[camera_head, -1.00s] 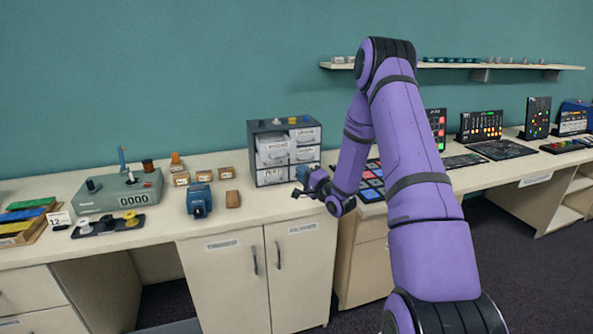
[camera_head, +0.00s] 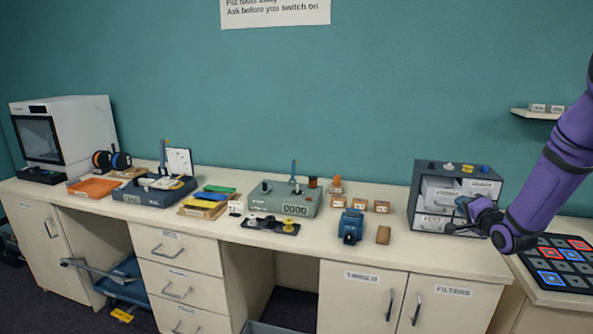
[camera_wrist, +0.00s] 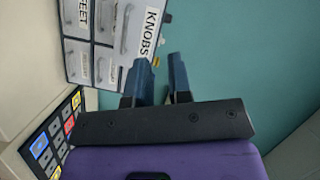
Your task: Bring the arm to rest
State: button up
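My purple arm (camera_head: 562,150) comes in from the right edge of the head view, bent over the counter. My gripper (camera_head: 462,206) is in front of the right part of the small drawer cabinet (camera_head: 426,178); I cannot tell whether it touches it. In the wrist view my gripper (camera_wrist: 160,78) has its two blue fingers apart, with nothing held between them. The drawer cabinet (camera_wrist: 98,52) shows there tilted, beside and beyond the left finger, with labels such as "KNOBS". Teal wall lies beyond the fingers.
A button panel (camera_head: 562,262) lies under my arm at the right. A blue device (camera_head: 351,227), small wooden blocks (camera_head: 383,235) and a grey-green meter box (camera_head: 280,200) stand left of the cabinet. A wall shelf (camera_head: 535,113) is at the upper right.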

jog(key=s+a+r+n+g+h, duration=0.25)
jog(key=s+a+r, duration=0.25)
jog(key=s+r, duration=0.25)
jog(key=s+a+r+n+g+h, duration=0.1)
jog(key=s+a+r+n+g, duration=0.25)
jog(key=s+r, duration=0.35)
jog(key=s+a+r+n+g, duration=0.1)
jog(key=s+a+n+g, duration=0.1)
jog(key=s, duration=0.7)
jog(key=s+a+r+n+g+y, duration=0.1)
jog(key=s+a, duration=0.3)
jog(key=s, duration=0.5)
jog(key=s+a+r+n+g+y, duration=0.1)
jog(key=s+a+r+n+g, duration=0.1)
jog(key=s, duration=0.7)
jog(key=shift+s+a+n+g, duration=0.15)
jog(key=shift+a+n+g, duration=0.35)
jog(key=shift+a, duration=0.45)
